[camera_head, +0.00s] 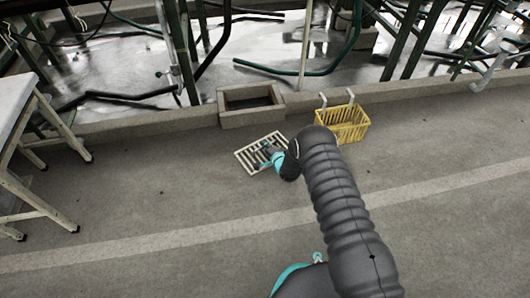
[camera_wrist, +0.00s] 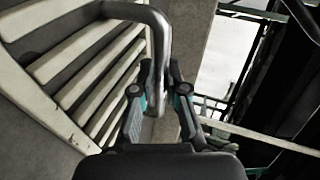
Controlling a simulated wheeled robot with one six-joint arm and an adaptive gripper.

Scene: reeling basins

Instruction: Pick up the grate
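The grate (camera_head: 246,158) is a pale slatted panel in front of the concrete basin in the head view. I cannot tell whether it rests on the floor or is slightly raised. In the wrist view its slats (camera_wrist: 82,68) fill the left side, and a bent grey metal handle (camera_wrist: 160,30) rises from it. My gripper (camera_head: 268,149) is over the grate's right part in the head view. In the wrist view my gripper's fingers (camera_wrist: 162,75) are closed in on the handle, one on each side.
An open concrete basin (camera_head: 250,104) is set against the low kerb behind the grate. A yellow basket (camera_head: 342,124) with hooks stands to the right. A white-topped table (camera_head: 15,110) is at the left. Pipes and green posts stand beyond the kerb. The front floor is clear.

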